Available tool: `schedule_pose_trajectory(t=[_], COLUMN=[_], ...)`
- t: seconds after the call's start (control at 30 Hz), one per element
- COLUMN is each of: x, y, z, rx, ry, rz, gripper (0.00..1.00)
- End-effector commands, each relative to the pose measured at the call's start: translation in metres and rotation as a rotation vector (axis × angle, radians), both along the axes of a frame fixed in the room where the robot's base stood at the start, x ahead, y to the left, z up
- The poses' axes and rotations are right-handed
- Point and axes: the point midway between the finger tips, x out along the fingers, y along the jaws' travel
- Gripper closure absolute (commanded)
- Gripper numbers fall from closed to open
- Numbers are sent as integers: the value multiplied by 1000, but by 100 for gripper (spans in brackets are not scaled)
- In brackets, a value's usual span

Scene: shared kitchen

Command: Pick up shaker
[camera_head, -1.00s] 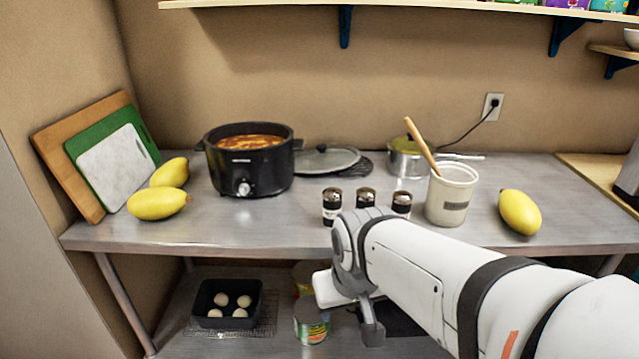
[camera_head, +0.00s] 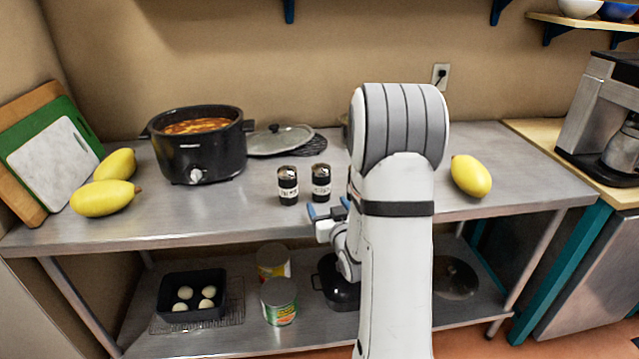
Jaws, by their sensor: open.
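Two dark shakers with silver tops stand upright near the front of the metal table (camera_head: 230,222). They are the left shaker (camera_head: 288,186) and the right shaker (camera_head: 321,183). My gripper (camera_head: 329,210) is at the table's front edge, just in front of and below the right shaker. Its blue-tipped fingers are apart with nothing seen between them, and it looks clear of both shakers. A third shaker seen earlier is hidden, with my arm covering the area to the right.
A slow cooker (camera_head: 200,150) stands back left, with a lid (camera_head: 280,138) beside it. Yellow fruits (camera_head: 105,198) lie left and one yellow fruit (camera_head: 470,176) lies right. Cans (camera_head: 279,300) and a black pan (camera_head: 340,285) are on the lower shelf.

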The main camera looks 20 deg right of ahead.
Motion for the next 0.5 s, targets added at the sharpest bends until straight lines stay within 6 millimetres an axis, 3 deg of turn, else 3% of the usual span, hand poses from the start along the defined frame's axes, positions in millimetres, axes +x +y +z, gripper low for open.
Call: schedule_pose_trajectory(t=[0.17, 0.5], x=[3, 42], y=[-6, -13], z=[-2, 4], rx=[4, 3], ry=[-61, -66], rz=[3, 4], gripper=[27, 27])
